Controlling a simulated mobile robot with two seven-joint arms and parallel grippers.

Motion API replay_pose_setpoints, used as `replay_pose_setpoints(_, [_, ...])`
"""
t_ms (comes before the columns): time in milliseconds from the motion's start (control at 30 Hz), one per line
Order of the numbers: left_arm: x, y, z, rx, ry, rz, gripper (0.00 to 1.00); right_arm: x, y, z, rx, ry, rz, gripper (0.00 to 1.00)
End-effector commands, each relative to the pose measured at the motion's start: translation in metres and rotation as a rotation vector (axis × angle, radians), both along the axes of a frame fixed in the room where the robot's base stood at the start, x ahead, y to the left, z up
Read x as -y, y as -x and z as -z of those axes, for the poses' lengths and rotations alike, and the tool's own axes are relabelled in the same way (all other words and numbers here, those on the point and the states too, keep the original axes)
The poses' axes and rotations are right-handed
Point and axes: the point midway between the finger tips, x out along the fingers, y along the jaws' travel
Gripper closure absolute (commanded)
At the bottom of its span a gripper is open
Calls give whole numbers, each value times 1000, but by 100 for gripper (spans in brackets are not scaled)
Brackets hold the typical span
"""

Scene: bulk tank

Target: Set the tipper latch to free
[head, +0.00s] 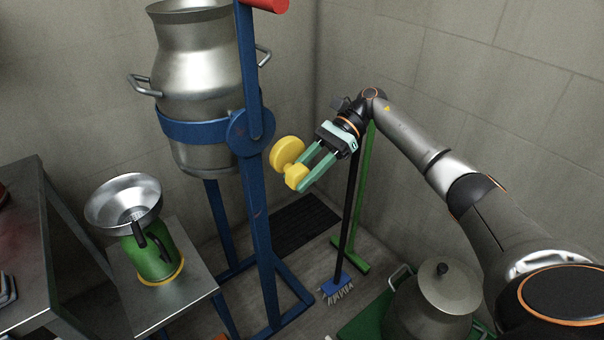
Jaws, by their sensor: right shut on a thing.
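The tipper is a blue frame (255,215) that carries a steel milk can (200,70) in a blue band, with a round blue pivot plate (250,133) on its right side. The can stands upright. The yellow latch (287,152) shows just right of the frame's post, as a round disc and a smaller knob. My right gripper (299,172), with green fingers, comes from the right and is shut on the yellow latch's smaller knob. The fingers hide part of it. I cannot tell which setting the latch is in. My left gripper is not in view.
A red handle (268,5) tops the blue lever. A green can with a steel funnel (125,200) stands on a small steel table (150,305) at left. A brush (338,287) and a green squeegee (350,255) lean in the corner. A lidded steel pot (440,315) stands front right.

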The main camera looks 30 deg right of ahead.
Motion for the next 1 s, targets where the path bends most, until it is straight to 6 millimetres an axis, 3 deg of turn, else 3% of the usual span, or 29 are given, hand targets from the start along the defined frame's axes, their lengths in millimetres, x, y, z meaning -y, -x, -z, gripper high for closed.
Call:
replay_pose_setpoints(33, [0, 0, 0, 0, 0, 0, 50, 0, 0, 0, -2, 1, 1, 59])
replay_pose_setpoints(267, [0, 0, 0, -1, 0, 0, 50, 0, 0, 0, -1, 1, 0, 33])
replay_pose_setpoints(567, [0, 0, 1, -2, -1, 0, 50, 2, 0, -1, 0, 1, 1, 32])
replay_pose_setpoints(833, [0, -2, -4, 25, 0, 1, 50, 35, -4, -19, 0, 1, 4, 32])
replay_pose_setpoints(1000, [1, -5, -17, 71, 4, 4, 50, 54, -5, -29, 1, 1, 3, 32])
